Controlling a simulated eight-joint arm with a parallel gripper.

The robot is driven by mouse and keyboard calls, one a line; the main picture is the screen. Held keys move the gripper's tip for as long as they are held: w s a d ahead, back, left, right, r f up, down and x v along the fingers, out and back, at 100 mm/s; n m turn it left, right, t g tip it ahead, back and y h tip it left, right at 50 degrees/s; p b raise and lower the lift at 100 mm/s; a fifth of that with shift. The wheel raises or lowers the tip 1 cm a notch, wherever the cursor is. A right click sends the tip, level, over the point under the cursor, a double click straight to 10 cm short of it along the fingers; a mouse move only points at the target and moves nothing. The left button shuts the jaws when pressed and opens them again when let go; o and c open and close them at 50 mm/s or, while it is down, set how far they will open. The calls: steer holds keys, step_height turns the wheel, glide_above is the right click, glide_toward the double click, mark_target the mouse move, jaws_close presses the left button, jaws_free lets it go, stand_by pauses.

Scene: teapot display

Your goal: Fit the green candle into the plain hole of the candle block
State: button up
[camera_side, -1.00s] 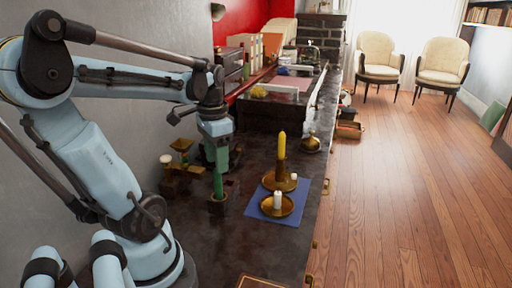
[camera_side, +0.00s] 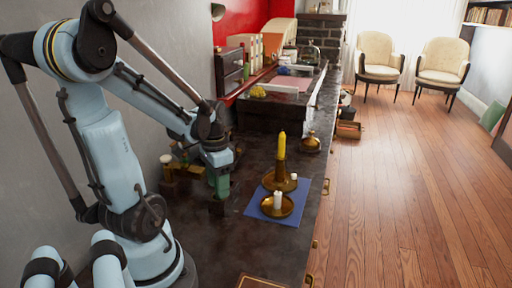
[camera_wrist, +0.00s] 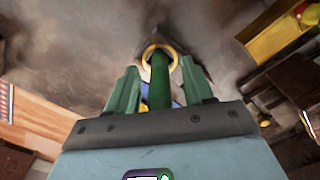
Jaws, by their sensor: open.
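The green candle (camera_wrist: 159,82) stands upright between the two green fingers of my gripper (camera_wrist: 160,68) in the wrist view. The fingers are open, with a gap on each side of the candle. A brass-coloured ring (camera_wrist: 147,52) shows around the candle's far end. In the side view my gripper (camera_side: 219,188) is low over a small dark block (camera_side: 217,208), and its fingers mostly hide the candle. Another dark wooden block (camera_side: 172,188) stands just to the left. I cannot tell which is the candle block, and no plain hole is visible.
The dark counter in front is clear.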

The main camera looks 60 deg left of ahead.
steer(key=shift+f, duration=0.1)
jaws_close()
stand_by(0.3)
steer(key=shift+r, duration=0.2)
steer(key=w+d+r, duration=0.3)
steer(key=d+r, duration=0.8)
steer(key=w+a, duration=0.4)
steer(key=shift+s+a+f, duration=0.45)
steer(key=shift+a+f, duration=1.4)
steer(key=shift+a, duration=0.05)
steer(key=shift+s+a+f, duration=0.4)
steer(key=shift+a+f, duration=1.45)
steer(key=shift+a, duration=0.05)
steer(key=shift+s+a+f, duration=0.45)
steer(key=shift+a+f, duration=1.4)
steer(key=shift+a, duration=0.05)
